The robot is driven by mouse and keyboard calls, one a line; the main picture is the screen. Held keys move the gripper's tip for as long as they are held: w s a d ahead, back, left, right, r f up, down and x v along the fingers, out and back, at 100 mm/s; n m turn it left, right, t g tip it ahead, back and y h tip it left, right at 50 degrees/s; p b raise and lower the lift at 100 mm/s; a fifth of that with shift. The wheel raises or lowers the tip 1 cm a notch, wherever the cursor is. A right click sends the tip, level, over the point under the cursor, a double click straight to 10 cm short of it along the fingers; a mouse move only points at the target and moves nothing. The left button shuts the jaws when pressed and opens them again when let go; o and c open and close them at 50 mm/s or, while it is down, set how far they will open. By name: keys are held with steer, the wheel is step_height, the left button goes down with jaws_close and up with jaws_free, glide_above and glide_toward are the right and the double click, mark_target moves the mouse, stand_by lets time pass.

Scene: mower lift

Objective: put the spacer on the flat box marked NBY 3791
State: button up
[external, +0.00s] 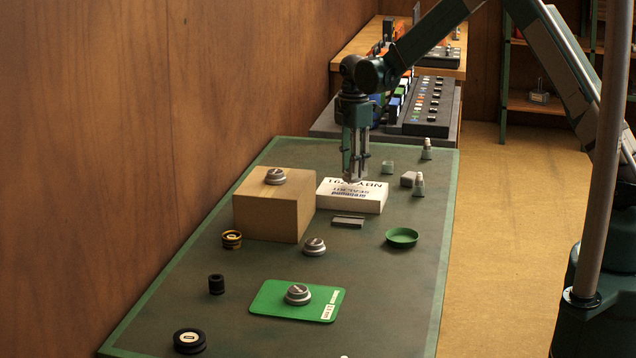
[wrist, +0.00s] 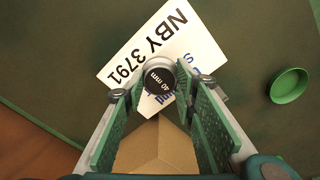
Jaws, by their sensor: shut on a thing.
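The flat white box (external: 348,202) marked NBY 3791 lies on the dark green table, right of a wooden block. Its black lettering shows in the wrist view (wrist: 178,22). My gripper (external: 355,176) points down over the box in the external view. In the wrist view my gripper (wrist: 160,92) is shut on a round spacer (wrist: 159,79) with a silver rim and a dark face marked 40 mm. The spacer covers part of the box top. In the external view my fingers mostly hide it, and I cannot tell whether it touches the box.
The wooden block (external: 270,212) bears a silver disc (external: 275,176). Similar discs sit on the table (external: 314,246) and a green card (external: 297,294). A grey bar (external: 348,220) lies before the box. A green dish (external: 402,237) and small grey pieces (external: 418,186) are to the right.

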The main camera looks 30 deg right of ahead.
steer(key=shift+f, duration=1.2)
steer(key=shift+f, duration=0.15)
steer(key=o, duration=1)
steer(key=shift+r, duration=0.2)
step_height(320, 180, up, 12)
